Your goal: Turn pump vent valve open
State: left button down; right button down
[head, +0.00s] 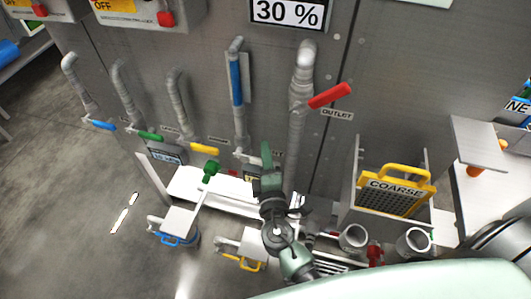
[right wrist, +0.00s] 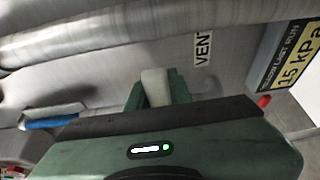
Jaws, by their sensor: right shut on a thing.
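My right gripper (head: 267,158) reaches up to the grey wall, low between the blue-handled pipe and the outlet pipe. In the right wrist view, its green fingers (right wrist: 158,92) are shut on a pale grey handle (right wrist: 155,86), which I take as the vent valve handle. A label reading VENT (right wrist: 203,48) is on the wall just beyond it. In the head view the gripper hides most of this handle, so its turn angle cannot be told. My left gripper is not in view.
A red outlet handle (head: 330,96) and a blue handle (head: 236,80) are on pipes above my gripper. Blue, green and yellow handles (head: 204,149) are to the left. A yellow COARSE screen (head: 393,192) stands right. A 15 kPa sign (right wrist: 298,68) is near the handle.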

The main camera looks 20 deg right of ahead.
dwell(0.3)
jog(key=shift+w+a+r+n+g+p, duration=0.15)
jog(key=shift+r+n+g+p, duration=0.65)
jog(key=shift+p, duration=1.5)
jog(key=shift+w+a+r+n+g+p, duration=0.2)
jog(key=shift+r+n+p, duration=0.35)
jog(key=shift+n+p, duration=1.25)
jog(key=shift+s+a+r+n+g+p, duration=0.1)
jog(key=shift+a+r+n+g+p, duration=0.4)
jog(key=shift+p, duration=2.35)
jog(key=shift+d+r, duration=0.15)
jog(key=shift+d, duration=0.15)
jog(key=c, duration=1.3)
grip_release()
jog(key=shift+w, duration=0.1)
